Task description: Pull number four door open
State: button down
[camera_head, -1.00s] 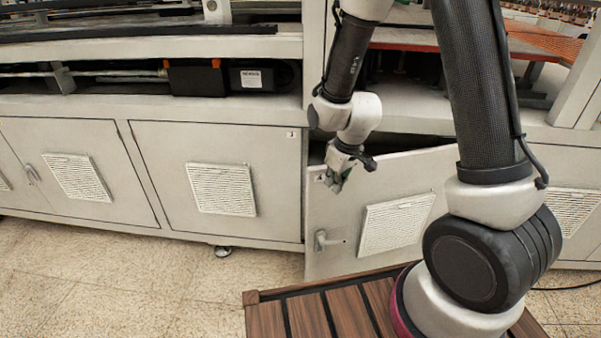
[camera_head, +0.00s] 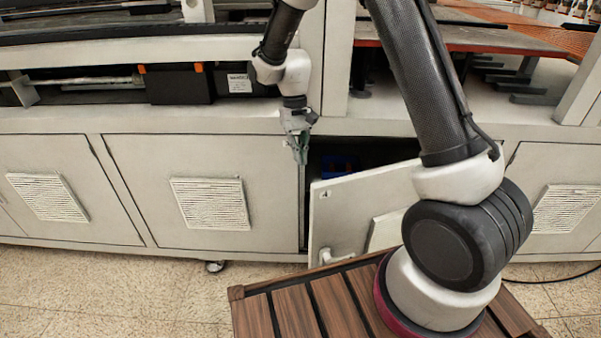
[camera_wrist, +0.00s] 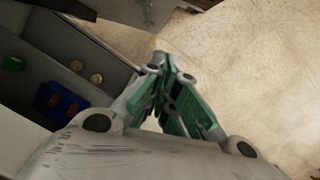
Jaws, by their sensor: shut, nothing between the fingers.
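The number four door (camera_head: 345,208), a light grey panel with a small number label at its top left corner, stands partly open, its free left edge swung out from the cabinet. Its handle (camera_head: 336,257) sits low near that edge, and its vent is partly hidden by my arm. My gripper (camera_head: 301,160) is shut and empty, pointing down at the left of the opening, above and left of the door's top corner. I see no clear contact with the door. In the wrist view, the closed green-sided fingers (camera_wrist: 160,65) are beside the cabinet's inside.
A blue bin (camera_head: 338,166) with orange things is inside the cabinet; it also shows in the wrist view (camera_wrist: 58,103). The closed number three door (camera_head: 212,190) is left of the opening. Tiled floor (camera_head: 120,290) lies in front.

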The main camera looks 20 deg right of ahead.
jog(key=s+f, duration=0.6)
jog(key=f, duration=0.3)
jog(key=shift+s+d, duration=0.2)
